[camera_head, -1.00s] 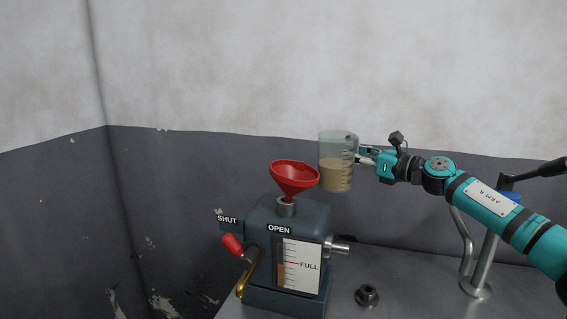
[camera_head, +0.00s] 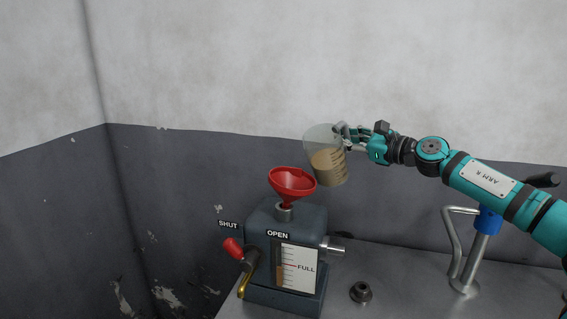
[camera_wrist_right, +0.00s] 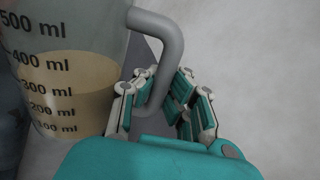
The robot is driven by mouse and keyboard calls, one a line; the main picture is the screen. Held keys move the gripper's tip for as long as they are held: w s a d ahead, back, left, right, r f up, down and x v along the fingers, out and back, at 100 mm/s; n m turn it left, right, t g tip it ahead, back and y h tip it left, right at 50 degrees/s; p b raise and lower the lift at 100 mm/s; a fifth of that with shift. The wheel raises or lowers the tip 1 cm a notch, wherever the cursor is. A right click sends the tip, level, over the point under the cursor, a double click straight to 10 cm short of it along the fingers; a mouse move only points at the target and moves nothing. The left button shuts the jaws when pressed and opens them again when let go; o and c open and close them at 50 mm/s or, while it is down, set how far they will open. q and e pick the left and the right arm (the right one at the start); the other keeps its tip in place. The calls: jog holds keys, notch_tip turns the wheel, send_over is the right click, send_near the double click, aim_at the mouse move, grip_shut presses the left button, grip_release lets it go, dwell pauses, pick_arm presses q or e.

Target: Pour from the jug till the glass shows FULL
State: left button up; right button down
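The clear jug (camera_head: 326,167) hangs in the air just above and right of the red funnel (camera_head: 293,184), tilted to the left. Tan liquid is in it; the right wrist view shows the jug (camera_wrist_right: 60,90) with its liquid between the 300 and 400 ml marks. No stream shows. My right gripper (camera_head: 350,141) is shut on the jug's grey handle, which passes between its fingers (camera_wrist_right: 160,105). The glass gauge (camera_head: 280,272) on the dark fixture shows brown in its lower part, by a scale marked FULL; its exact level is too small to tell. My left gripper is not in view.
A red-handled lever (camera_head: 234,246) sits on the fixture's left side, below the SHUT label (camera_head: 228,225). A metal stub (camera_head: 336,245) sticks out right. A loose nut (camera_head: 361,292) and a blue-collared metal post (camera_head: 478,245) are on the bench to the right.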

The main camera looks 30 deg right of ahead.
aim_at(343, 121)
jog(key=shift+s+a+r+n+p, duration=0.1)
jog(key=shift+a+r+n+p, duration=0.1)
jog(key=shift+r+p, duration=0.25)
jog(key=shift+a+r+n+p, duration=0.2)
jog(key=shift+r, duration=0.3)
jog(key=a+r+n+p, duration=0.1)
jog(key=p, duration=0.1)
jog(key=a+r+n+p, duration=0.1)
jog(key=r, duration=0.1)
jog(key=shift+s+a+p, duration=0.1)
jog(key=shift+s+p, duration=0.05)
jog(key=shift+p, duration=0.2)
jog(key=shift+f, duration=0.2)
jog(key=shift+r+n, duration=0.15)
jog(key=shift+n, duration=0.15)
